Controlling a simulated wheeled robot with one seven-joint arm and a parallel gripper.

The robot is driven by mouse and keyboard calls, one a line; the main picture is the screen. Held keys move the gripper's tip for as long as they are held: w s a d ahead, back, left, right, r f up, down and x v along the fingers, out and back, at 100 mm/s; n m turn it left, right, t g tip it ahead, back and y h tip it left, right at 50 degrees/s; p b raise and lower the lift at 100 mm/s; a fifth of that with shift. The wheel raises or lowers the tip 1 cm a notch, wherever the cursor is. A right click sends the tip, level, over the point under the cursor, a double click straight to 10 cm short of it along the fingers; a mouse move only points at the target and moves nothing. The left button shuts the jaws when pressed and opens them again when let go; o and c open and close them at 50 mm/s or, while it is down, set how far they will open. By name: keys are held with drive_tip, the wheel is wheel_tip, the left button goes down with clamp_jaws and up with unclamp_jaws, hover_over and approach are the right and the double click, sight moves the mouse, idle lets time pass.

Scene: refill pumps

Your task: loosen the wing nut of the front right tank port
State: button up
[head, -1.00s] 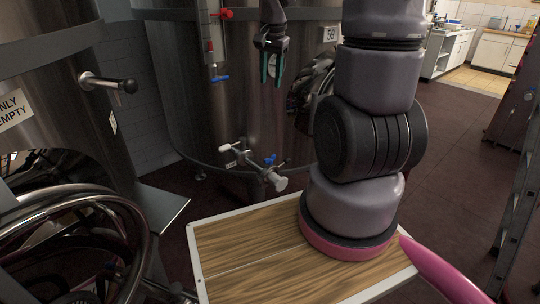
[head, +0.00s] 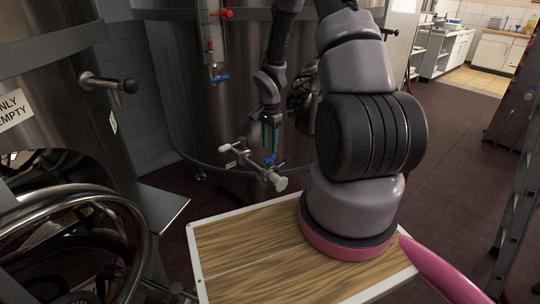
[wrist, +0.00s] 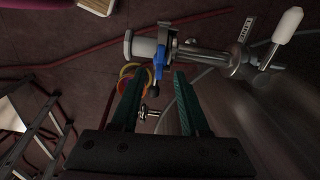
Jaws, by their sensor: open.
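The tank port (head: 250,163) sticks out low on the steel tank, with a pale round end, a white-gripped lever and a blue handle (head: 270,159). The port also shows across the top of the wrist view (wrist: 205,56). A small shiny metal piece (wrist: 149,113), apparently the wing nut, shows between my finger pads in the wrist view. I cannot tell how far below the pads it lies. My gripper (head: 269,148) is open and points down just above the blue handle. Its green pads flank that line of sight in the wrist view (wrist: 157,80). Nothing is held.
The steel tank (head: 190,110) stands close behind the port. Another tank (head: 50,80) stands at left, with a pipe wheel before it. A ladder (head: 520,200) is at right. Hoses (wrist: 60,65) lie on the dark floor. Open floor lies to the right.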

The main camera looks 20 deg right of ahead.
sight(270, 161)
wheel_tip(270, 161, down, 5)
drive_tip(key=shift+f, duration=0.1)
idle(0.3)
clamp_jaws()
